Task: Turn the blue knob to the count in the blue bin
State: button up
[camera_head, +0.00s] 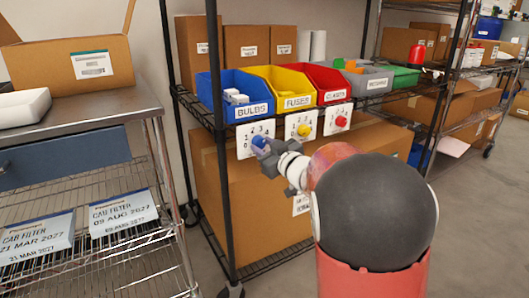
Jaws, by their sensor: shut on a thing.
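The blue bin (247,88) is labelled "BULBS" and sits on the wire shelf at left. Several white pieces (236,97) show in it; their full number cannot be told. Below it hangs a white dial plate (241,150) with numbers, where 0, 1, 2 and 3 can be read in part. The knob's pointer direction and the plate's right part are hidden.
A yellow "FUSES" bin (282,83) with a yellow knob (304,130) and a red "CLAMPS" bin (322,78) with a red knob (341,121) stand close to the right. A large cardboard box (225,205) fills the space below. A metal cart (90,105) stands left.

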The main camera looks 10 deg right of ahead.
jog(key=n+b, duration=0.1)
jog(key=n, duration=0.1)
jog(key=n+b, duration=0.1)
jog(key=b, duration=0.1)
jog(key=shift+d+f+n, duration=0.1)
jog(key=shift+f+n, duration=0.1)
jog(key=shift+n, duration=0.2)
jog(key=n+b, duration=0.2)
jog(key=n, duration=0.1)
jog(key=shift+r, duration=0.1)
jog(key=n+b, duration=0.2)
jog(key=n, duration=0.1)
jog(key=shift+n+h+b, duration=0.3)
jog(key=shift+h+b, duration=0.1)
jog(key=shift+r+n+b, duration=0.2)
jog(key=shift+n+b, duration=0.55)
jog(key=shift+n, duration=0.75)
jog(key=o, duration=1)
jog(key=shift+r, duration=0.1)
